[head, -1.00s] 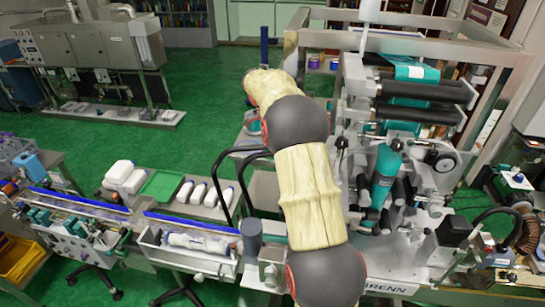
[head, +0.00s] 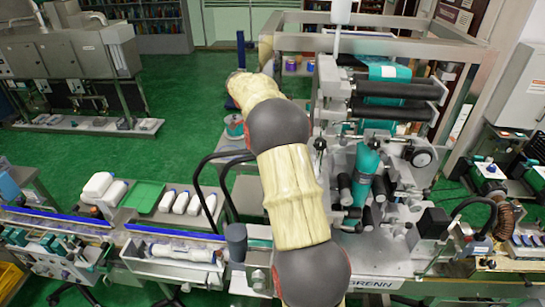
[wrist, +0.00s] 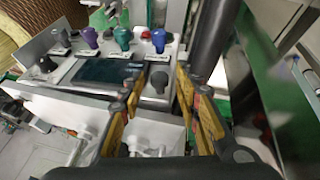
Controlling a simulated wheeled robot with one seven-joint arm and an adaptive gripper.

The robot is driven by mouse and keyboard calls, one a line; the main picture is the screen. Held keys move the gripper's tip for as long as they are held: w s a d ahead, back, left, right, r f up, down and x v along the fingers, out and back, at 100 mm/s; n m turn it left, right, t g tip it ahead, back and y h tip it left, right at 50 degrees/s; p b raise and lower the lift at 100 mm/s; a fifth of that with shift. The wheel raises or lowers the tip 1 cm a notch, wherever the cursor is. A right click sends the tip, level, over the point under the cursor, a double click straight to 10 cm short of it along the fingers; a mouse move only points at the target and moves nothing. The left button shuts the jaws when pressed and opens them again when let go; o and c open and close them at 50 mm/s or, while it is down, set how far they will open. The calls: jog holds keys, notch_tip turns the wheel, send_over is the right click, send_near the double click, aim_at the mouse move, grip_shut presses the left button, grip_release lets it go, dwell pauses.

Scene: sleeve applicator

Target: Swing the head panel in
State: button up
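The sleeve machine (head: 335,105) with dark rollers and teal film stands at the right in the head view. In the wrist view, a pale control panel (wrist: 62,92) carries several coloured knobs and a dark screen (wrist: 108,72). I cannot tell whether this is the head panel. My gripper (wrist: 160,84) is in front of this panel, with its two yellow and dark fingers spread apart. Nothing is visibly held between them, and contact with the panel cannot be told. In the head view my own arm hides the gripper.
A bench at the left holds a green tray (head: 146,197) and several white bottles (head: 180,201). A grey cylinder (head: 236,242) stands near my arm. A dark post (wrist: 213,38) rises right of the gripper in the wrist view. Green floor (head: 190,100) is open behind.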

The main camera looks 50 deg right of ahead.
dwell(0.3)
jog(key=v, duration=1.2)
jog(key=shift+c, duration=0.4)
